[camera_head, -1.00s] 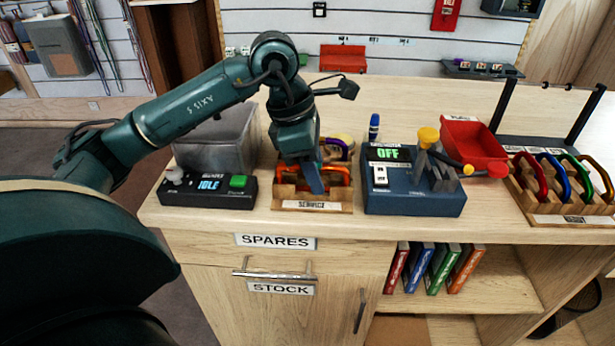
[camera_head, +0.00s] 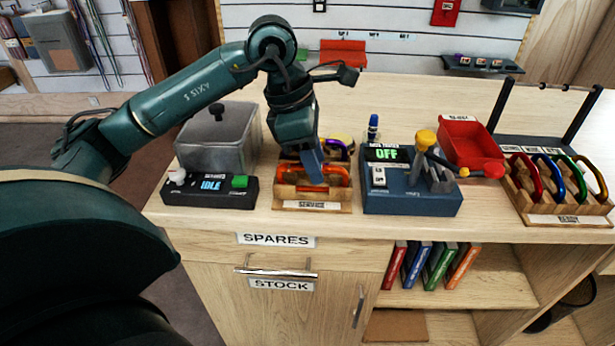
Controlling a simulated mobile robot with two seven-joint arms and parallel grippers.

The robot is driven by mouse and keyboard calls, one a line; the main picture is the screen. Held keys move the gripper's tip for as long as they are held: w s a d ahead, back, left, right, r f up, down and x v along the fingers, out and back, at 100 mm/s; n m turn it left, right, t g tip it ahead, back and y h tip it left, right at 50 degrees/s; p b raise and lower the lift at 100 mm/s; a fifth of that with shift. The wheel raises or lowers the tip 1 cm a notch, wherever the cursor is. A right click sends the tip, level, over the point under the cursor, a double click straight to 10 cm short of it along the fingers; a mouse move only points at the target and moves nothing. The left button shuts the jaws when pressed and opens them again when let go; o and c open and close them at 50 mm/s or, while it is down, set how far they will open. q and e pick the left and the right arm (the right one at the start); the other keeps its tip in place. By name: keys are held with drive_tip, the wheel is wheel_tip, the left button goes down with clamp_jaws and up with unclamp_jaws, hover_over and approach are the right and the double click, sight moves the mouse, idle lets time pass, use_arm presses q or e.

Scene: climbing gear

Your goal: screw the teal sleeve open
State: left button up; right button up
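A wooden service rack (camera_head: 290,205) on the counter holds several carabiners. An orange carabiner (camera_head: 342,191) is at its front, with purple and yellow ones partly showing behind. I cannot make out a teal sleeve; my gripper covers the middle of the rack. My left gripper (camera_head: 314,176) points down over the rack, at the front orange carabiner. Its fingers look like one narrow blue-grey shape, so I cannot tell whether they are open or shut, or whether they touch the carabiner. My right gripper is not in view.
Left of the rack are a control box (camera_head: 210,188) reading IDLE and a grey bin (camera_head: 215,150). To the right are a blue tester (camera_head: 412,196) reading OFF, a red tray (camera_head: 472,145) and a ready rack (camera_head: 560,212) with several carabiners.

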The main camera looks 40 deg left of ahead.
use_arm(q)
drive_tip(key=shift+s+d, duration=0.3)
drive_tip(key=shift+s, duration=0.25)
drive_tip(key=shift+f, duration=0.1)
drive_tip(key=shift+f+b, duration=1.4)
drive_tip(key=shift+w, duration=0.1)
drive_tip(key=shift+w+a, duration=0.4)
drive_tip(key=shift+w, duration=0.15)
drive_tip(key=shift+r, duration=0.2)
